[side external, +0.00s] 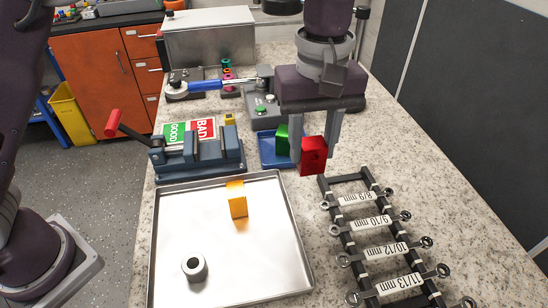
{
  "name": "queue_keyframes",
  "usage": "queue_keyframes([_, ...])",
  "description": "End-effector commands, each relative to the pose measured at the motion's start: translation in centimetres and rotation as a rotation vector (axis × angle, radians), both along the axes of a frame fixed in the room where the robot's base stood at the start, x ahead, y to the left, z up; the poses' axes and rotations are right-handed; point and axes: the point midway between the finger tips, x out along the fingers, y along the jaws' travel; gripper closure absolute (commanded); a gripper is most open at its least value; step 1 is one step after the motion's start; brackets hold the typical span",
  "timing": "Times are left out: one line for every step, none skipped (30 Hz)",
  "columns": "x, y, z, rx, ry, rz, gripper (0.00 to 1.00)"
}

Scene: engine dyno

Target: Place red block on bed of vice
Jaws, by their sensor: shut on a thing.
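My gripper (314,142) is shut on the red block (313,157). It holds the block up over the worktop, to the right of the blue tray and near the top of the wrench rack. The blue-grey vice (199,161) stands to the left on the bench, with a red-handled crank at its left end. A GOOD/BAD sign shows behind the vice. I cannot tell whether anything lies on the vice bed, as the jaws partly hide it.
A metal tray (268,250) holds an orange block (236,199) and a grey ring (195,267). A blue tray (267,150) with a green block (283,139) lies between vice and gripper. A wrench rack (357,225) stands at right. A blue-handled tool (205,86) lies behind.

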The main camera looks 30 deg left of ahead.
Motion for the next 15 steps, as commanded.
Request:
queue_keyframes([0.0,0.1,0.2,0.000,0.000,0.006,1.00])
queue_keyframes([0.1,0.3,0.2,0.000,0.000,0.017,1.00])
queue_keyframes([0.2,0.7,0.3,0.001,-0.001,0.044,1.00])
queue_keyframes([0.3,1.2,0.4,0.001,-0.001,0.074,1.00])
queue_keyframes([0.5,1.9,0.6,0.001,-0.001,0.114,1.00])
queue_keyframes([0.7,2.9,0.8,0.002,-0.002,0.179,1.00])
queue_keyframes([0.9,3.9,1.0,0.003,-0.003,0.239,1.00])
queue_keyframes([1.1,4.9,1.2,0.003,-0.003,0.306,1.00])
queue_keyframes([1.3,6.4,1.5,0.005,-0.005,0.404,1.00])
queue_keyframes([1.4,7.7,1.7,0.005,-0.004,0.483,1.00])
queue_keyframes([1.5,8.9,1.9,0.005,-0.005,0.564,1.00])
queue_keyframes([1.5,10.7,2.2,0.005,-0.007,0.678,1.00])
queue_keyframes([1.5,12.0,2.4,0.005,-0.007,0.769,1.00])
queue_keyframes([1.4,13.4,2.7,0.005,-0.007,0.861,1.00])
queue_keyframes([1.2,15.2,2.9,0.004,-0.006,0.982,1.00])
